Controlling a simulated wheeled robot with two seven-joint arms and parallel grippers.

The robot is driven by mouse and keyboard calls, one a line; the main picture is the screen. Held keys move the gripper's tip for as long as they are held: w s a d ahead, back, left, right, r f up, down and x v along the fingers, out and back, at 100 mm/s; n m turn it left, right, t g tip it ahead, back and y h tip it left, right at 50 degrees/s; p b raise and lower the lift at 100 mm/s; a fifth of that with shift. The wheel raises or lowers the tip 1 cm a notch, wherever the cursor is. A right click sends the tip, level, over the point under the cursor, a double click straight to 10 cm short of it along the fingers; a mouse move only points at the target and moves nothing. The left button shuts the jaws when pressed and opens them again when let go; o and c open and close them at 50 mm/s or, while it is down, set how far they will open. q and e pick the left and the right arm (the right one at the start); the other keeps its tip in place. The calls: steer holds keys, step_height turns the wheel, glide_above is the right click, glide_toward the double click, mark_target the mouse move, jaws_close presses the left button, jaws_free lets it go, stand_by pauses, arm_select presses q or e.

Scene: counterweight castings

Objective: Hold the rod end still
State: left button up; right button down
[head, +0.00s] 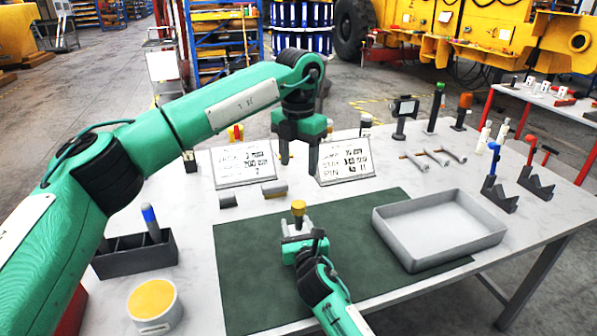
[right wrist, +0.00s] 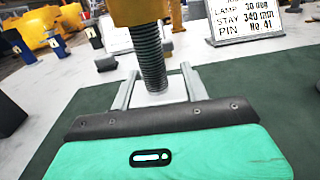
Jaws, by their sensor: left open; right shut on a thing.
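The rod end, a pale grey piece (head: 297,226), stands on the dark green mat (head: 250,290). A threaded grey rod (right wrist: 151,62) rises from it, topped by a brass-yellow head (head: 298,207). My right gripper (head: 299,238) is low over the mat. In the right wrist view its two fingers (right wrist: 160,92) lie either side of the pale piece below the thread, shut on it; the exact contact is partly hidden. My left gripper (head: 299,158) is open and empty, pointing down above the table behind the rod, between two sign boards.
A left sign board (head: 243,163) and a right one (head: 345,160) stand behind the mat, with small grey cylinders (head: 274,190) before them. A grey tray (head: 440,228) is at right, a dark divided box (head: 135,256) and a yellow-topped tub (head: 154,303) at left. Grey V-blocks (head: 500,198) stand far right.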

steer(key=c, duration=0.6)
jaws_free()
steer(key=shift+c, duration=0.2)
steer(key=shift+s, duration=0.1)
steer(key=v, duration=1.3)
steer(key=shift+s+d, duration=0.1)
steer(key=shift+s, duration=0.2)
steer(key=shift+f, duration=0.15)
